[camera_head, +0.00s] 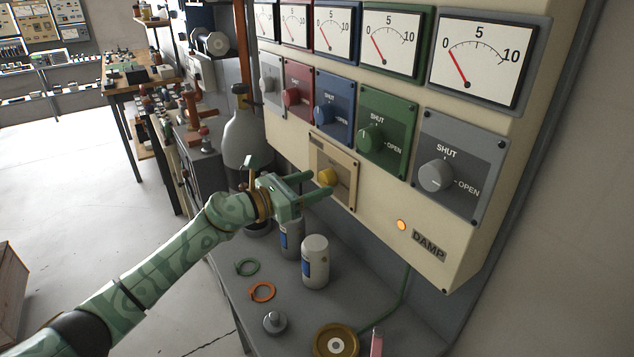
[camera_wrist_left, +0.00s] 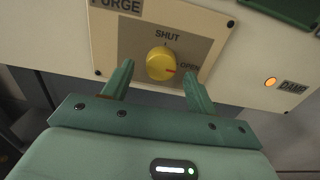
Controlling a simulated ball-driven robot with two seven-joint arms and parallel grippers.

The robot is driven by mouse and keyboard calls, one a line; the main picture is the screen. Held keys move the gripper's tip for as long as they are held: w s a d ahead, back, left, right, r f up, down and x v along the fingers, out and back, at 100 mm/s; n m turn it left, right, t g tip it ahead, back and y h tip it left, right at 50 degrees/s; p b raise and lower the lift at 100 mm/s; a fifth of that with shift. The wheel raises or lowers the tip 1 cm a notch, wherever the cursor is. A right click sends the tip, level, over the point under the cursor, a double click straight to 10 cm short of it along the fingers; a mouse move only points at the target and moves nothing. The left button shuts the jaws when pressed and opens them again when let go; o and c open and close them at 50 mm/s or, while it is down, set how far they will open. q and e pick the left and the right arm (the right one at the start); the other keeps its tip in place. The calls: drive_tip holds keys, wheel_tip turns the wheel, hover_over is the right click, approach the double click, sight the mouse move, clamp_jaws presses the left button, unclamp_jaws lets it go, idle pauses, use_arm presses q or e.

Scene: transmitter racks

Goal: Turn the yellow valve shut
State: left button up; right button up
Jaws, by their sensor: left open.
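The yellow valve (camera_head: 327,177) is a round knob on a tan plate (camera_head: 343,193) at the lower part of the cream panel. In the left wrist view the yellow valve (camera_wrist_left: 161,64) shows a red mark turned toward OPEN, with SHUT printed above it. My left gripper (camera_head: 319,184) is open in front of the valve. In the left wrist view its two fingers (camera_wrist_left: 158,82) stand on either side and below the knob, apart from it. I cannot tell the exact gap in depth. My right gripper is not in view.
Green, blue, red and grey knobs sit above on the panel (camera_head: 460,240), below several gauges. An orange lamp (camera_head: 401,225) glows beside the DAMP label. Below, a grey bench (camera_head: 290,328) holds white canisters (camera_head: 315,262), rings and a brass disc (camera_head: 336,342).

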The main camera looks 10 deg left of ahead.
use_arm(q)
drive_tip(key=shift+x, duration=0.85)
drive_tip(key=c, duration=1)
